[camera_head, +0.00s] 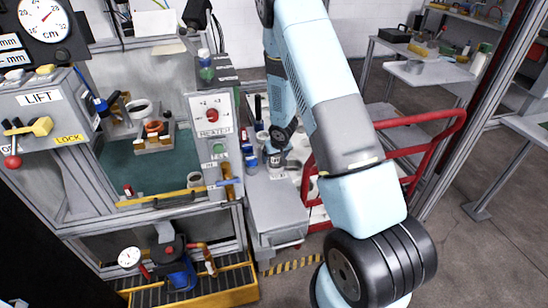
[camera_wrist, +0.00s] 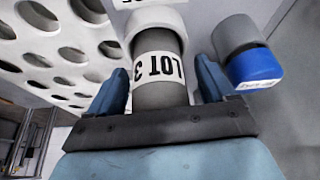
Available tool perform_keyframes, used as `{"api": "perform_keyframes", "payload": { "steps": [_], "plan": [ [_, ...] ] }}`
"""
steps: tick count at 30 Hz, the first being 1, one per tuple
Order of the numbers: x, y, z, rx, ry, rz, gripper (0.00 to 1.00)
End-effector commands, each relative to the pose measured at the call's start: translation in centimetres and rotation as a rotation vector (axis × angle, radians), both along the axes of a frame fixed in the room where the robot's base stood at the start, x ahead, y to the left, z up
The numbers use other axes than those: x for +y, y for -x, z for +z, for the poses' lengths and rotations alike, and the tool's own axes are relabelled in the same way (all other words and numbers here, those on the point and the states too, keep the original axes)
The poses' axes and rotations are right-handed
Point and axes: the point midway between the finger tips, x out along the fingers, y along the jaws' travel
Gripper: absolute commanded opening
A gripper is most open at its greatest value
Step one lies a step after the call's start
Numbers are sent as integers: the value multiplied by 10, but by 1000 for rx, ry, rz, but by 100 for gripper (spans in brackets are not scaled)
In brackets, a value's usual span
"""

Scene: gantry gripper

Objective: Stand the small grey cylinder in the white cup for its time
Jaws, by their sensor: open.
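The small grey cylinder (camera_wrist: 160,92), with a white "LOT 3" label, is between my gripper's two blue fingers in the wrist view. Its far end meets a white ring-shaped rim, which looks like the white cup (camera_wrist: 170,18); the cylinder appears to stand inside it. My gripper (camera_wrist: 160,78) is open, one finger on each side of the cylinder; I cannot tell whether either finger touches it.
A blue-capped grey container (camera_wrist: 252,62) stands close to my right finger. A white perforated panel (camera_wrist: 70,50) is at left. In the head view, the heater panel (camera_head: 213,125) is left of my gripper and a red rail (camera_head: 440,122) is right.

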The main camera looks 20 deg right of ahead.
Motion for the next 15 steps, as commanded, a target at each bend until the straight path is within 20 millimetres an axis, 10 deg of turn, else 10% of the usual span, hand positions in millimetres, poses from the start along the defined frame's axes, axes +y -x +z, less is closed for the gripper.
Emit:
{"api": "perform_keyframes", "payload": {
  "steps": [15],
  "plan": [
    [-2, 20, 53, -3, -2, -1, 83]
  ]
}}
